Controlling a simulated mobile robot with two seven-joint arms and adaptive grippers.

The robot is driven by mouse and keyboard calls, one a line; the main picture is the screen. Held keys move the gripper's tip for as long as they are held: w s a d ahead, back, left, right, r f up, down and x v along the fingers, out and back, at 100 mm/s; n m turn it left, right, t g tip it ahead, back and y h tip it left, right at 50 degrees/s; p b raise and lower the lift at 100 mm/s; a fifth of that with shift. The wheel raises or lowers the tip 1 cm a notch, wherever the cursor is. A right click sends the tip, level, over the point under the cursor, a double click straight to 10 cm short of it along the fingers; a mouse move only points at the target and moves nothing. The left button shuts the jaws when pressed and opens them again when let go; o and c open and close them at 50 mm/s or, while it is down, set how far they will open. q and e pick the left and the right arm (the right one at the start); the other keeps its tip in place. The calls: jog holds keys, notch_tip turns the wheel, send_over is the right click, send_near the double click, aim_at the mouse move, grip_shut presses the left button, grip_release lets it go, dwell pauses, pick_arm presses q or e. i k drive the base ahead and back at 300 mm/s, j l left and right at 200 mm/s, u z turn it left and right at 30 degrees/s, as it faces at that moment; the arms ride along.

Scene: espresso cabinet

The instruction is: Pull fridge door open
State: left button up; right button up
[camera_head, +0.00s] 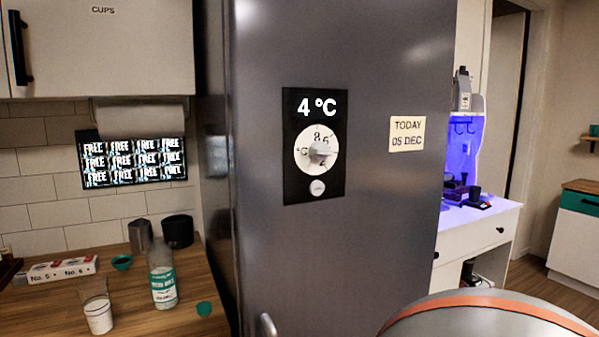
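The fridge (400,215) is a tall dark grey metal unit filling the middle of the head view. Its front carries a black panel (298,185) reading 4 °C, with a white dial (317,150) and a small round button below it. A paper note (407,134) reading "TODAY 05 DEC" is stuck to the right of the panel. A small light grey curved piece (267,325), perhaps the top of a handle, shows at the bottom edge; the rest is cut off. I cannot tell any door gap. Neither gripper is in view.
A wooden counter (45,322) on the left holds a bottle (162,277), a glass (96,308) and dark cups. A white cupboard (110,45) hangs above. A rounded grey part with an orange band fills the lower right. A blue-lit coffee station (465,150) stands beyond.

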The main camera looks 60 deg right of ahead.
aim_at(372, 81)
jog(key=z, duration=2.15)
